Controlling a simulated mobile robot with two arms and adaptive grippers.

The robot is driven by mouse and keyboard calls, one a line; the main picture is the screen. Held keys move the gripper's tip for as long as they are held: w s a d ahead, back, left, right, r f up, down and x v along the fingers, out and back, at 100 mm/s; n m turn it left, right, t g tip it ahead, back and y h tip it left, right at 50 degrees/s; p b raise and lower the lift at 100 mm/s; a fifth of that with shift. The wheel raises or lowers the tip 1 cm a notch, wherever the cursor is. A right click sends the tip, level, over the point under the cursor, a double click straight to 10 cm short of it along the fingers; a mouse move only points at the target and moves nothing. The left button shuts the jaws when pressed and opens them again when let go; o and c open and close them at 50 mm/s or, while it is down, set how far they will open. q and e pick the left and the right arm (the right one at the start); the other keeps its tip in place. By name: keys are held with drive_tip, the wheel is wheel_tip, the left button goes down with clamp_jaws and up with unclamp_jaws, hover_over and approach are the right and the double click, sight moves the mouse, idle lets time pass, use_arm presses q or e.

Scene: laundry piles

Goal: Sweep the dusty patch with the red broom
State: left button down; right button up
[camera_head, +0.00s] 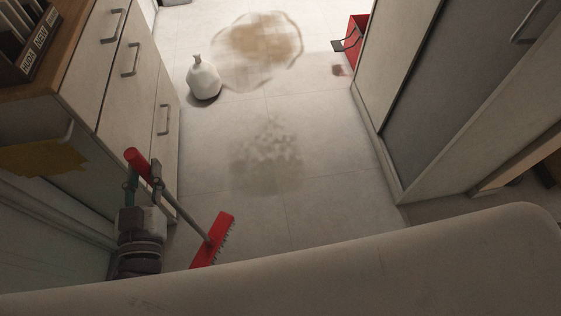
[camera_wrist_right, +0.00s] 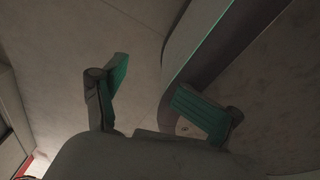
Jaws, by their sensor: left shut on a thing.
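The red broom has a red-tipped grey handle and a red head (camera_head: 213,240) with dark bristles. It slants across the lower left of the head view, its head low near the floor; whether the bristles touch is unclear. My left gripper (camera_head: 142,183) is shut on the handle near its red upper end. A grey, speckled dusty patch (camera_head: 266,160) lies on the tiles, beyond and right of the broom head, apart from it. My right gripper (camera_wrist_right: 160,93) shows in the right wrist view with its teal-padded fingers spread, empty.
A white jug (camera_head: 203,78) stands beside a large brownish stain (camera_head: 257,50) farther back. A red container (camera_head: 357,28) and small dark red spot (camera_head: 339,70) are at the far right. Drawers (camera_head: 138,100) border the left; cabinets (camera_head: 440,100) border the right.

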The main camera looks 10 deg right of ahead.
sight(136, 167)
use_arm(q)
wheel_tip(136, 167, up, 4)
drive_tip(key=p, duration=0.3)
drive_tip(key=shift+f, duration=0.15)
wheel_tip(136, 167, up, 8)
drive_tip(key=p, duration=0.7)
use_arm(e)
wheel_tip(136, 167, up, 10)
drive_tip(key=s, duration=0.1)
drive_tip(key=shift+s+d, duration=0.15)
drive_tip(key=shift+s, duration=0.2)
